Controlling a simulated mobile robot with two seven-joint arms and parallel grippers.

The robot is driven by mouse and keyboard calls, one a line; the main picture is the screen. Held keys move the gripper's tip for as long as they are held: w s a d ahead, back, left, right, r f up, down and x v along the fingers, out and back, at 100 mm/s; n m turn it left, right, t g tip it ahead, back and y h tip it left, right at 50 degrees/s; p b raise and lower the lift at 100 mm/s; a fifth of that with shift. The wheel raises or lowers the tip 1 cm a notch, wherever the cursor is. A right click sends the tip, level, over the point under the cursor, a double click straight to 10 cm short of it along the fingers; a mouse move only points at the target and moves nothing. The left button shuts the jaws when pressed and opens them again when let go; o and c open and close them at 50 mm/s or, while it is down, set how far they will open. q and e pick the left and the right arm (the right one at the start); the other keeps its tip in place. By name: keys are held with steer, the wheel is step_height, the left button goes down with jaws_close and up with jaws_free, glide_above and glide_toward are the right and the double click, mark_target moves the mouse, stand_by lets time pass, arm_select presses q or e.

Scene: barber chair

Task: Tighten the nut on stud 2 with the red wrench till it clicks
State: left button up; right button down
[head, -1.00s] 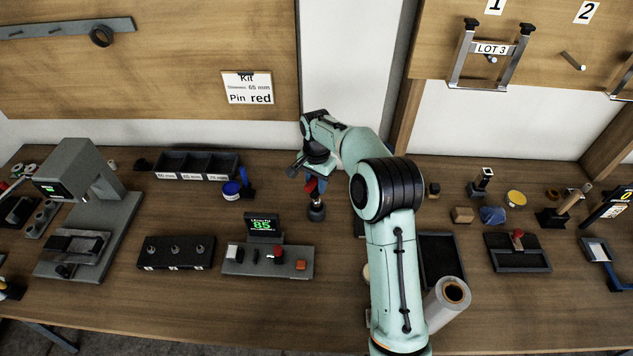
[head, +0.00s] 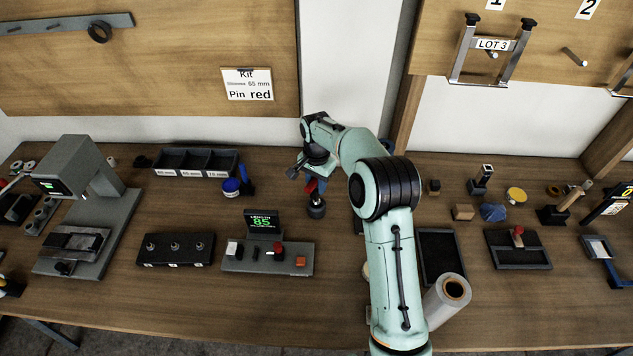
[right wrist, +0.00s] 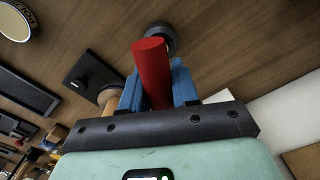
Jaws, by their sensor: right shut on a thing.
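My right gripper (head: 314,182) is low over the middle of the bench. In the right wrist view its blue fingers (right wrist: 158,88) are shut on a red cylindrical handle (right wrist: 151,70), which looks like the red wrench. A dark round piece (head: 316,209) shows just below the handle; whether it is joined to it is unclear. A black block with several small studs in a row (head: 175,262) lies to the left, apart from the gripper. Its middle stud (head: 174,247) seems to be stud 2; the labels are too small to read. My left gripper is out of view.
A grey console reading 85 (head: 264,223) stands between the block and my gripper. A grey press (head: 85,205) stands left.

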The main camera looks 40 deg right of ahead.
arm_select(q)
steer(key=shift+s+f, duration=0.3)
arm_select(e)
steer(key=shift+f, duration=0.9)
steer(key=c, duration=0.8)
jaws_free()
step_height(320, 180, up, 13)
steer(key=shift+r+p, duration=0.1)
steer(key=shift+p, duration=0.55)
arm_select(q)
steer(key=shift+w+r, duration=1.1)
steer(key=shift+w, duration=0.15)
arm_select(e)
steer(key=shift+r, duration=0.1)
